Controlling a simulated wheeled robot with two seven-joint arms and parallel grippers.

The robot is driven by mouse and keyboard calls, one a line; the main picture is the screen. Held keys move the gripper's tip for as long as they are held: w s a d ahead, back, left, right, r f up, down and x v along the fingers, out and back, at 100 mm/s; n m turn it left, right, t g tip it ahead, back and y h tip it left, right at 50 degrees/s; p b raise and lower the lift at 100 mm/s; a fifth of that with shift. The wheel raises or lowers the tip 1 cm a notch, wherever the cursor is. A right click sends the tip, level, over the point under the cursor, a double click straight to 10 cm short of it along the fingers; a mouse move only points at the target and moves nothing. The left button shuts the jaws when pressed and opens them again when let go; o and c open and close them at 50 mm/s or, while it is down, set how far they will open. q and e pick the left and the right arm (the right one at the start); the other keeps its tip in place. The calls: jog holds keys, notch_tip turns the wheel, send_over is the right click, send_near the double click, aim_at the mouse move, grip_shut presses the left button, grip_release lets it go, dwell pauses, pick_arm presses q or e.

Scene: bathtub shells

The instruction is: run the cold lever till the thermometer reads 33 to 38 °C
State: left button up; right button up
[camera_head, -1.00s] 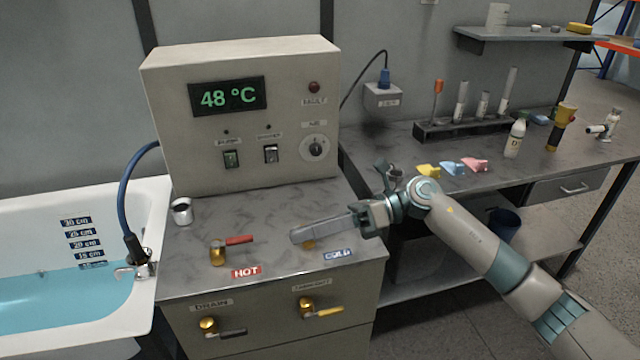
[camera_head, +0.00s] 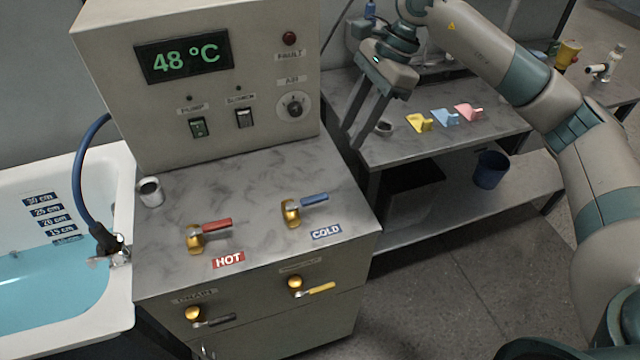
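The green thermometer display (camera_head: 184,57) on the grey control box reads 48 °C. The cold lever (camera_head: 305,203) has a brass base and a blue handle pointing right, above the blue COLD label (camera_head: 326,232). The hot lever (camera_head: 209,233), with a red handle also pointing right, stands to its left by the HOT label (camera_head: 228,260). My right gripper (camera_head: 352,138) is raised above and right of the cold lever, apart from it. Its two fingers point down and left with an empty gap between them. My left gripper does not show.
The bathtub (camera_head: 122,205) holds blue water at the left, with a blue hose (camera_head: 79,170). A metal cup (camera_head: 150,191) stands on the counter. A side bench holds yellow, blue and pink pieces (camera_head: 445,117).

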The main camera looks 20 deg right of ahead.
aim_at(317, 197)
jog(key=shift+f, duration=0.1)
jog(key=p+x, duration=0.6)
jog(key=x, duration=0.9)
jog(key=shift+a+f, duration=0.15)
jog(key=shift+a, duration=0.1)
jog(key=shift+p+x, duration=0.3)
jog(key=shift+x, duration=0.6)
jog(key=shift+w, duration=0.1)
grip_shut()
